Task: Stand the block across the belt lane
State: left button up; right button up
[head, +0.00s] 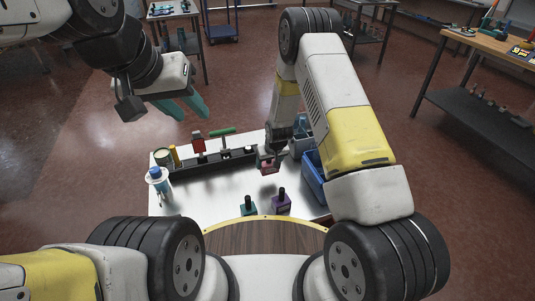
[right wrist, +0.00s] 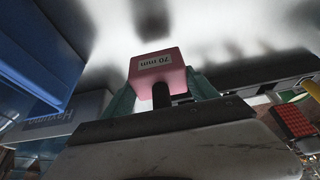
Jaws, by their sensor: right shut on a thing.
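My right gripper (right wrist: 160,95) is shut on a pink block (right wrist: 157,68) with a dark peg and a "70 mm" label, which reads upside down in the right wrist view. In the head view the pink block (head: 268,167) hangs from my right gripper (head: 272,153) over the white table, by the right end of the black belt lane (head: 215,164). I cannot tell whether it touches the table. A teal block (head: 248,208) and a purple block (head: 281,204), each with a black peg, stand at the table's front. My left gripper (head: 187,110) is open and empty, above and behind the table.
A red-headed post (head: 198,145) and a green-topped post (head: 223,133) rise at the lane. A white and blue bottle (head: 159,183) stands at the left edge. The table's front-left middle is clear.

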aim_at(269, 172)
jog(key=shift+f, duration=2.7)
jog(key=shift+f, duration=0.2)
jog(key=o, duration=1.6)
